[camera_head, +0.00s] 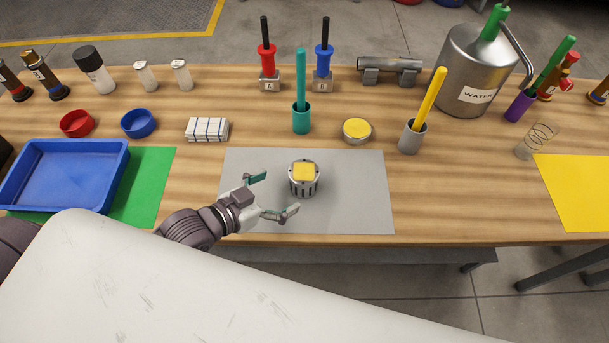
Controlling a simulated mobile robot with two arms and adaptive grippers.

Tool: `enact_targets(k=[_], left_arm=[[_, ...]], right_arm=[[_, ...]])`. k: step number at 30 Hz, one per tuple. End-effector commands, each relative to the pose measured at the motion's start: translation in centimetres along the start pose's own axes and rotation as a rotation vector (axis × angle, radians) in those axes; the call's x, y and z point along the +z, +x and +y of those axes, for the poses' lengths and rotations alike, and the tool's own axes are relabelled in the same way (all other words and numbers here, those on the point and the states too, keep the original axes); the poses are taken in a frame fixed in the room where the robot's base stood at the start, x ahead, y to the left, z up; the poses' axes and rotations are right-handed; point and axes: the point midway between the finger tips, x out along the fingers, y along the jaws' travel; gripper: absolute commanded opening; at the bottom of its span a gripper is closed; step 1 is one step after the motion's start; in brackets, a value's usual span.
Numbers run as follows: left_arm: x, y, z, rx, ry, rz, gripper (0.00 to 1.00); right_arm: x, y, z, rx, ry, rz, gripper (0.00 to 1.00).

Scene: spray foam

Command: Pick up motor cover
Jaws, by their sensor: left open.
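The motor cover (304,188) looks like a small round silver part with dark slots round its side and a yellow patch on top. It stands upright on the grey mat (365,205) near the middle of the table. My left gripper (273,195) is open just to the left of it, with its two fingers spread toward it. The fingers look apart from the part, and nothing is between them. My right gripper is not in view.
A blue tray (68,178) is on the green mat (152,185) at left. A folded cloth (207,129), a teal cup (301,119), a yellow-topped tin (356,130) and a grey cup (412,137) stand behind the grey mat. The mat's right part is clear.

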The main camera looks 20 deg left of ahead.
Motion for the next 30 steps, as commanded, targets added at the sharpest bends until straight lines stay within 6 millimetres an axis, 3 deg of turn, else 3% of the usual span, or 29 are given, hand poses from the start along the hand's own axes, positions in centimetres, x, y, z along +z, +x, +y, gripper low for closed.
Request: enact_targets(k=[2, 5, 13, 19, 28, 30], left_arm=[[-0.2, 1.5, -0.1, -0.001, 0.0, 0.003, 1.0], [-0.1, 2.6, -0.1, -0.001, 0.0, 0.002, 1.0], [-0.2, 5.0, -0.5, -0.001, 0.002, 0.001, 1.0], [0.0, 7.8, -0.7, 0.0, 0.0, 0.001, 1.0], [0.1, 8.4, -0.7, 0.001, 0.002, 0.0, 1.0], [0.1, 8.4, -0.7, 0.001, 0.002, 0.0, 0.92]], right_arm=[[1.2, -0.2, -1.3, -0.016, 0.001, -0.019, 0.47], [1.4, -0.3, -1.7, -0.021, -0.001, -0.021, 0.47], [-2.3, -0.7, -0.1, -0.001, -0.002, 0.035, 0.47], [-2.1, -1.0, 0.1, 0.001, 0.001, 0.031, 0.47], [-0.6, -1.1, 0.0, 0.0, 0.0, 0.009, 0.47], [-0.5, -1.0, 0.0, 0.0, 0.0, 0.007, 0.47]])
